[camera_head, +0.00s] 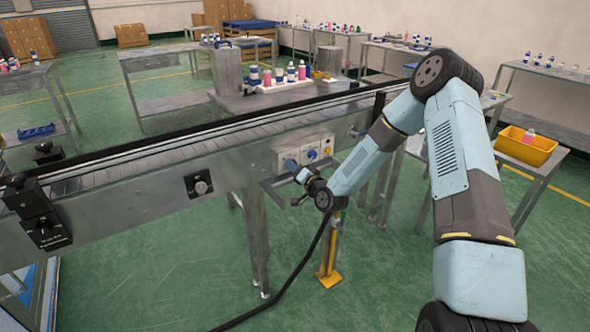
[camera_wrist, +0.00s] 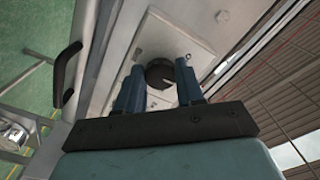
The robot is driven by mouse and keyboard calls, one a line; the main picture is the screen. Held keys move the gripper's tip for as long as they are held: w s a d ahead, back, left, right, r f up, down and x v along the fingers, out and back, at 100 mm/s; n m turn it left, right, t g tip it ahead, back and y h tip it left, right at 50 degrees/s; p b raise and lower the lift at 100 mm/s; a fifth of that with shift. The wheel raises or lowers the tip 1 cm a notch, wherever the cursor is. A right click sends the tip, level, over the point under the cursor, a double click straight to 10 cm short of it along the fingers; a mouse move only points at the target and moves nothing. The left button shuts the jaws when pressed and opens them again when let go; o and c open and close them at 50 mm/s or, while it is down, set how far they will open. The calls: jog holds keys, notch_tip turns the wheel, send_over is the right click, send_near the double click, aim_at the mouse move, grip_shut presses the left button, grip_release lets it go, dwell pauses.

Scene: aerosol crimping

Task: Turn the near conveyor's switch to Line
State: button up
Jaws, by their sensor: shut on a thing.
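The near conveyor's switch is a round black knob (camera_wrist: 160,73) on a pale panel in the wrist view. A light pointer mark shows on its face. My gripper (camera_wrist: 159,83) has its two blue fingers on either side of the knob and is shut on it. In the head view my gripper (camera_head: 293,166) is at the left part of the control box (camera_head: 289,151) on the conveyor's side, and it hides the switch there. The label lettering around the knob is not readable, so I cannot tell which position it points to.
The near conveyor (camera_head: 150,190) runs across the picture. A black handle (camera_wrist: 67,75) is left of the fingers in the wrist view. A yellow-footed post (camera_head: 330,265) stands below my forearm.

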jog(key=shift+w+d+f+m, duration=0.1)
jog(key=shift+w+d+m, duration=0.05)
jog(key=shift+d+m, duration=0.2)
jog(key=o, duration=1)
jog(key=shift+a, duration=0.2)
jog(key=shift+o, duration=0.2)
jog(key=v, duration=1.4)
jog(key=shift+w, duration=0.1)
